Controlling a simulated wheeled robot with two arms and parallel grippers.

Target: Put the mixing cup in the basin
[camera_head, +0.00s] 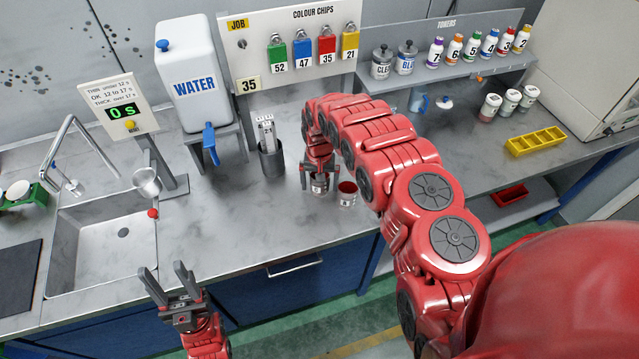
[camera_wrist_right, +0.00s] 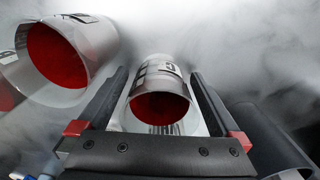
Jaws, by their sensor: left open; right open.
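Two pale, labelled cups stand side by side on the counter. One cup (camera_head: 319,187) is between the fingers of my right gripper (camera_head: 319,188); the other cup (camera_head: 347,194) stands just right of it. I cannot tell which is the mixing cup. In the right wrist view the first cup (camera_wrist_right: 160,95) has red inside and sits between the open fingers (camera_wrist_right: 155,130); the second cup (camera_wrist_right: 55,55), also red inside, is at upper left. The basin (camera_head: 70,270) is a steel sink at the left, empty. My left gripper (camera_head: 168,283) is open and empty near the counter's front edge.
A metal cup (camera_head: 147,181) hangs on a stand at the basin's right edge, with a red tip below it. A dark holder (camera_head: 271,160) stands left of my right gripper. The tap (camera_head: 68,135) arches at the basin's back. Counter between basin and cups is clear.

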